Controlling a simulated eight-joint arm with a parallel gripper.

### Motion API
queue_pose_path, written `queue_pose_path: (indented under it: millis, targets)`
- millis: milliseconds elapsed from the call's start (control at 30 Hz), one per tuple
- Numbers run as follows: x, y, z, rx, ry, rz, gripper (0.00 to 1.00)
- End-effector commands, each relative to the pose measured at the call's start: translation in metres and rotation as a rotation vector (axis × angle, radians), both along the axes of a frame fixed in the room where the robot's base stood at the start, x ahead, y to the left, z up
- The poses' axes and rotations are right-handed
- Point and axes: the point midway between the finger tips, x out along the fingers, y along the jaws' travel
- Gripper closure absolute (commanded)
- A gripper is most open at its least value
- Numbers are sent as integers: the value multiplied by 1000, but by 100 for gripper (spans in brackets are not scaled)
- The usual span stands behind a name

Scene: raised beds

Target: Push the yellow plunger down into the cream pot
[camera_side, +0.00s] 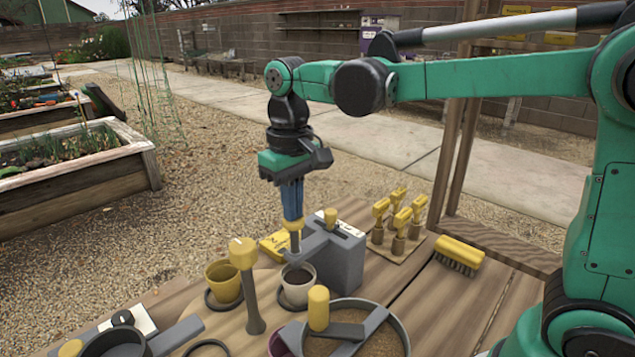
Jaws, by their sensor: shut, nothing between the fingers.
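The shaft's lower end appears above the pot's rim; the exact gap is hard to judge. My gripper (292,217) points straight down with its blue fingers shut and empty.
A yellow pot (224,280) and a yellow-topped grey post (243,254) stand left of the cream pot. A round grey bin (400,330) with a yellow handle (318,308) is in front.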

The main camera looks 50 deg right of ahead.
Motion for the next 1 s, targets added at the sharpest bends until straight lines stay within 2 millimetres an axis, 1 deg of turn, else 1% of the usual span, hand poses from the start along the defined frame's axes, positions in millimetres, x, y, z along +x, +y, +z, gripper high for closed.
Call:
queue_pose_path:
  millis: [1000]
  targets:
    - [0,0,-31,0,0,0,100]
